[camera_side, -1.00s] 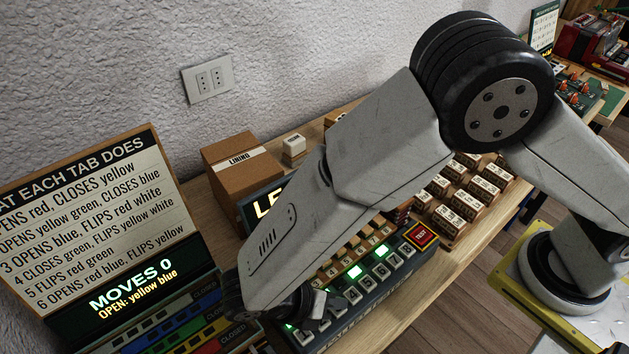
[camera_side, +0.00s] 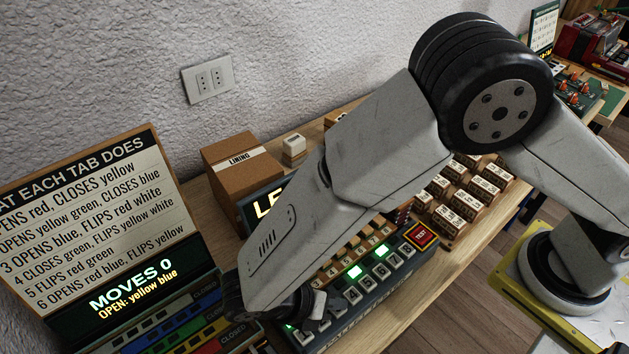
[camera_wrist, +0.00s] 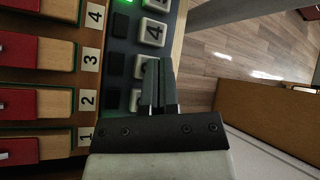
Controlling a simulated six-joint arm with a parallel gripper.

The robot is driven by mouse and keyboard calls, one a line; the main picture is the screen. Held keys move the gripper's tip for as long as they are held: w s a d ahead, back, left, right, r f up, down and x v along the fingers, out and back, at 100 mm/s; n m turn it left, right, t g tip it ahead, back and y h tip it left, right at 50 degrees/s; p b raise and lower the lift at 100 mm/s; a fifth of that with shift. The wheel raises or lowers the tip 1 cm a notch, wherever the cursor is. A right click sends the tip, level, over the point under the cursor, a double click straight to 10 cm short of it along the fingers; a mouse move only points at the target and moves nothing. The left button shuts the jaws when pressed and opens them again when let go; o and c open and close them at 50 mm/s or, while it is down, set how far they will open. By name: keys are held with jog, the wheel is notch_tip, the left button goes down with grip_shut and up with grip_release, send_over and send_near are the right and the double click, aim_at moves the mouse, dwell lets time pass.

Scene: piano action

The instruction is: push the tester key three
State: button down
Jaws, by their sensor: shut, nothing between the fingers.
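The tester (camera_side: 395,288) is a dark box with a row of pale numbered keys and small lamps, some lit green, in the side view. Key four (camera_wrist: 153,32) shows clearly in the wrist view. The pale key just below it, key three (camera_wrist: 143,64), is partly covered by my gripper (camera_wrist: 159,62). My gripper is shut and empty, with its fingertips over or on that key; I cannot tell whether they touch it. A further pale key (camera_wrist: 135,97) is mostly hidden. In the side view my gripper (camera_side: 318,308) is mostly hidden behind the wrist.
Wooden pieces numbered 1 to 4 (camera_wrist: 60,100) lie left of the keys. A red TEST button (camera_side: 421,237) is at the tester's far end. A cardboard box (camera_side: 238,172) stands behind. A sign board (camera_side: 95,225) at left reads "MOVES 0" and "OPEN: yellow blue".

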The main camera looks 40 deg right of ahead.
jog(key=shift+r, duration=0.15)
jog(key=shift+r, duration=2.95)
